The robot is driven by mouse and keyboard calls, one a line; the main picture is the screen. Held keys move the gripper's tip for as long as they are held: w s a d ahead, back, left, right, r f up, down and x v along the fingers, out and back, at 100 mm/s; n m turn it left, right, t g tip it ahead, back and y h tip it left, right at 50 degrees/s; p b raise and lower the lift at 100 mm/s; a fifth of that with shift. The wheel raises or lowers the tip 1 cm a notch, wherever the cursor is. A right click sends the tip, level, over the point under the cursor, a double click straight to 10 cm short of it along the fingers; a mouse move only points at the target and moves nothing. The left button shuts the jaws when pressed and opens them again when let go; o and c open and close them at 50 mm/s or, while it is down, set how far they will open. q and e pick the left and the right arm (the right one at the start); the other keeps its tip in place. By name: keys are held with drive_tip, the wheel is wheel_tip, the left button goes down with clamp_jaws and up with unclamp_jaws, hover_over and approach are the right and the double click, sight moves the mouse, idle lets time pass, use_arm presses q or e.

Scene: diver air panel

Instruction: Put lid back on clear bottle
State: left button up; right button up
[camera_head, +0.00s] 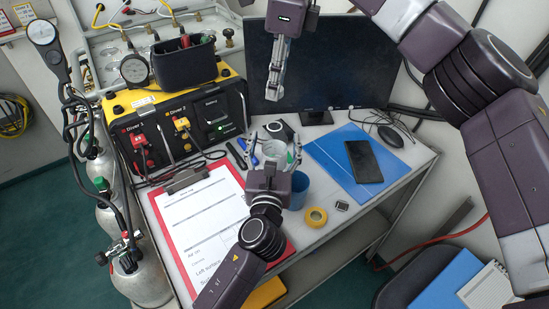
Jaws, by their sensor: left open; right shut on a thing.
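The clear bottle (274,150) stands on the grey table in front of the monitor. My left gripper (275,143) reaches in from below. Its fingers are open and spread to either side of the bottle; I cannot tell whether they touch it. My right gripper (275,92) points down from above, in front of the dark monitor, above and apart from the bottle. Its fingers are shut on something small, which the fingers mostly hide. I cannot make out whether it is the lid. I do not clearly see a lid elsewhere.
A phone (363,161) rests on a blue folder (333,158) at the right. The monitor (345,62) stands behind; the yellow air panel (150,98) is left.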

use_arm(q)
drive_tip(key=c, duration=1.8)
use_arm(e)
hover_over(274, 121)
drive_tip(key=shift+d+f, duration=0.2)
drive_tip(key=shift+f, duration=2.25)
drive_tip(key=shift+f, duration=0.1)
drive_tip(key=shift+f, duration=0.8)
use_arm(q)
clamp_jaws()
use_arm(e)
drive_tip(key=shift+f, duration=0.6)
